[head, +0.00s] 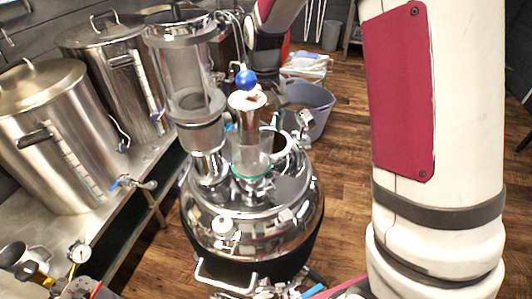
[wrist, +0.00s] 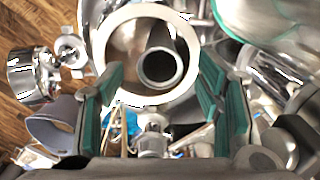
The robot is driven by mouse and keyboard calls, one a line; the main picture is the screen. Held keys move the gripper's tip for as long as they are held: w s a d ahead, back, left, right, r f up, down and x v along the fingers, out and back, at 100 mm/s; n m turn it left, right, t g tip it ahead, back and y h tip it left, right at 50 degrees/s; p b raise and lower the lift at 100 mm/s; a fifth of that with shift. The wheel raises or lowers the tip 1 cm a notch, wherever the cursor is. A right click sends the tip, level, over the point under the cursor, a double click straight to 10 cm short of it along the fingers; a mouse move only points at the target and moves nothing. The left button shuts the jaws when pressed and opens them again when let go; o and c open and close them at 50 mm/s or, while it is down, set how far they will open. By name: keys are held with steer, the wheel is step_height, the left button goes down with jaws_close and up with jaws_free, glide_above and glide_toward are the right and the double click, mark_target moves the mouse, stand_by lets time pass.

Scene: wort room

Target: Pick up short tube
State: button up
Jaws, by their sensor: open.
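The short tube (wrist: 101,48) shows in the wrist view as a pale round rim seen from above, with a darker round opening inside it. My gripper (wrist: 160,80) is open, with one green-padded finger on each side of the lower part of this rim. I cannot tell how far the fingertips are above it or whether they touch it. In the head view, what looks like the same short tube (head: 291,143) stands on the right of the steel vessel's lid, partly hidden by a clear tube.
The steel vessel (head: 215,228) carries a tall glass cylinder (head: 185,80) and a clear tube with a blue ball (head: 246,80) close by. Large steel pots (head: 55,140) stand on the left bench. A grey bin (head: 312,108) is behind. Wooden floor is open to the right.

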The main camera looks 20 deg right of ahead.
steer(key=shift+f, duration=1.1)
jaws_close()
